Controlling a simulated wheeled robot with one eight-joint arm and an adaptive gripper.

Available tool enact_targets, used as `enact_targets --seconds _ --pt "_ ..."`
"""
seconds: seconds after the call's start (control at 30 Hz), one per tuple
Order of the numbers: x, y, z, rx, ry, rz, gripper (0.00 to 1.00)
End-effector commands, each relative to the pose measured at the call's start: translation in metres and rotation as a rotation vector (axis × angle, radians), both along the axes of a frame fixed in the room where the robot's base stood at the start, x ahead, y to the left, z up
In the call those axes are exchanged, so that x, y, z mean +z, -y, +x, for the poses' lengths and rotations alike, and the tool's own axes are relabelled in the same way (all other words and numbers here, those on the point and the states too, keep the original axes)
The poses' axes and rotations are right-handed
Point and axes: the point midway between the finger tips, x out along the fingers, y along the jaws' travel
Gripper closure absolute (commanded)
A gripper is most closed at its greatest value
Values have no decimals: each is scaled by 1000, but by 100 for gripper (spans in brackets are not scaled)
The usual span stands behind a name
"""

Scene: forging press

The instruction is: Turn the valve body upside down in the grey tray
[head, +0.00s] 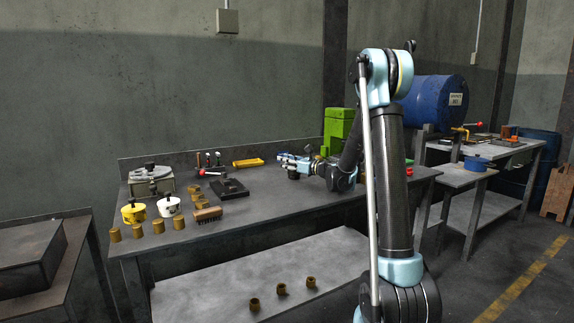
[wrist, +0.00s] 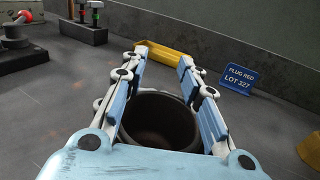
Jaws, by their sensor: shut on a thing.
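My gripper (head: 290,160) is low over the right half of the long workbench, its fingers pointing left. In the wrist view my gripper (wrist: 163,62) has one finger on each side of a dark, round, hollow part (wrist: 155,122) and is shut on it. The part's round opening faces the camera. The part also shows below the fingers in the head view (head: 293,174). It may be the valve body, but its shape is partly hidden by the gripper. I cannot make out the grey tray for certain in either view.
A yellow tray (wrist: 165,60) and a blue "PLUG RED LOT 327" sign (wrist: 239,77) stand beyond the fingers.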

Motion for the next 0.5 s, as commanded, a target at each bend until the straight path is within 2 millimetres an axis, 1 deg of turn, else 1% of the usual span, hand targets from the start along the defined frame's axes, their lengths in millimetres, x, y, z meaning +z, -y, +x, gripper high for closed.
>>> enact_targets --seconds 0.23,0.27,0.3,0.43,0.5 --pt "0 0 0 0 0 0 100" --pt "-1 0 0 0 0 0 69" --pt "-1 0 0 0 0 0 60" --pt "-1 0 0 0 0 0 31" --pt "-1 0 0 0 0 0 31"
